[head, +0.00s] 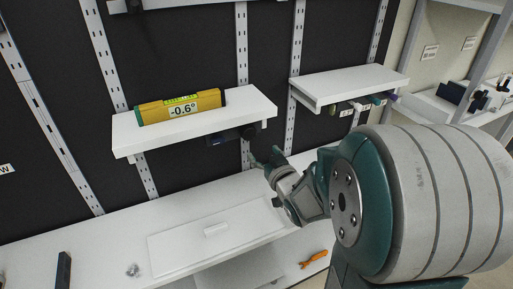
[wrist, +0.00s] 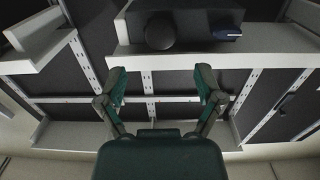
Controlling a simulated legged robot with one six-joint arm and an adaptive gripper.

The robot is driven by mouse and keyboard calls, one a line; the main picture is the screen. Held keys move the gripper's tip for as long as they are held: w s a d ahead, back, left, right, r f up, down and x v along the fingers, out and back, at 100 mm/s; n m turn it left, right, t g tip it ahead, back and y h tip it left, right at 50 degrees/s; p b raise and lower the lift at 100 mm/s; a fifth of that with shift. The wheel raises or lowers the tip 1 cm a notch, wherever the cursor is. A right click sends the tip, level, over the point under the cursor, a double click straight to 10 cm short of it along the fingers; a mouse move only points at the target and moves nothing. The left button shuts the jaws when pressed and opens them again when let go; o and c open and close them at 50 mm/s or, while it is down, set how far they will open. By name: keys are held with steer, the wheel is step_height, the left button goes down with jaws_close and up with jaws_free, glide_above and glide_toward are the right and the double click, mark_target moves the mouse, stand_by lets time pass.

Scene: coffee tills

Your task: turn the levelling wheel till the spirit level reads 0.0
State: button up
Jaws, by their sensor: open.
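The yellow spirit level (head: 180,106) lies on the left white shelf (head: 135,142) in the head view. Its display (head: 183,110) reads -0.6°. A dark round knob, which looks like the levelling wheel (head: 249,132), sits under the right end of that shelf. In the wrist view the wheel (wrist: 160,31) is a black disc on a dark box, beyond the fingertips. My gripper (head: 268,160) is just below and to the right of the wheel in the head view. In the wrist view my gripper (wrist: 161,78) has its fingers wide apart, with nothing between them, and does not touch the wheel.
A blue lever (wrist: 228,36) is on the same dark box (wrist: 190,18) beside the wheel. A second white shelf (head: 350,82) with small coloured items under its edge is to the right.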

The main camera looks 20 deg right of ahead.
mark_target(250, 135)
steer(key=shift+w, duration=0.1)
steer(key=w, duration=0.8)
steer(key=shift+w, duration=0.4)
steer(key=c, duration=0.7)
